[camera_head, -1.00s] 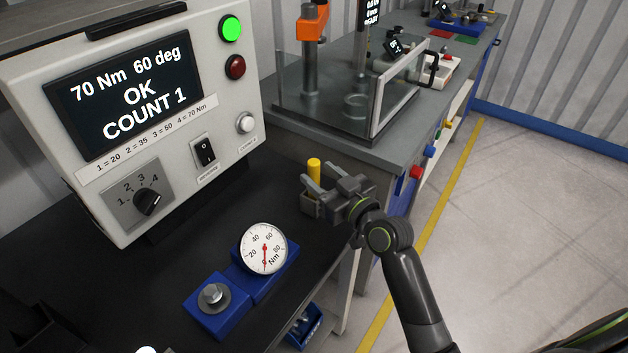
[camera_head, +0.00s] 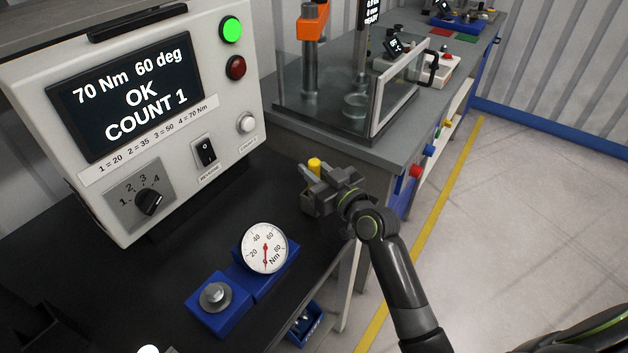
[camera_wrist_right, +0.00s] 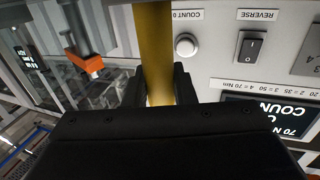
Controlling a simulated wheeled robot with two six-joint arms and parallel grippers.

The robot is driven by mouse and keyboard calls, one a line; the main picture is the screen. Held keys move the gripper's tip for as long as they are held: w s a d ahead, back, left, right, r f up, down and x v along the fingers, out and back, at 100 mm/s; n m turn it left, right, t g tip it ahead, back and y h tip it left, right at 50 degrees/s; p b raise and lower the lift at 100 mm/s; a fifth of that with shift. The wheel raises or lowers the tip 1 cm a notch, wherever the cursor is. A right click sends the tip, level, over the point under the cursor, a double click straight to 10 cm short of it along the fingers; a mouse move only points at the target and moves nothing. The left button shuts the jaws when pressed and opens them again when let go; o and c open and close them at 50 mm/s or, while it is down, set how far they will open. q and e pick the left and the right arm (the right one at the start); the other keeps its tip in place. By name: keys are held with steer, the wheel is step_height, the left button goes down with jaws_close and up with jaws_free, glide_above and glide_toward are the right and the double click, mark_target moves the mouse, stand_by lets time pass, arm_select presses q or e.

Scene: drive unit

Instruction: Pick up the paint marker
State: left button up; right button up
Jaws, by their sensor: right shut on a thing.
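The paint marker (camera_head: 314,165) is a yellow cylinder standing near the right end of the black bench top, in front of the controller's right side. My right gripper (camera_head: 316,181) is around it and shut on it; the gripper hides most of the marker's lower part. In the right wrist view the marker (camera_wrist_right: 155,55) runs as a yellow bar between the dark fingers (camera_wrist_right: 160,88). I cannot tell whether its foot touches the bench. My left gripper is not in view.
The controller box (camera_head: 200,150) stands close behind to the left, its screen reading 70 Nm 60 deg OK COUNT 1. A blue fixture with a dial gauge (camera_head: 264,248) is in front. A grey bench (camera_head: 400,150) with a clear guard lies behind. Open floor is right.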

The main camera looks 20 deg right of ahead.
steer(key=shift+r, duration=0.1)
step_height(320, 180, up, 10)
steer(key=shift+r+p, duration=0.2)
steer(key=shift+p, duration=0.5)
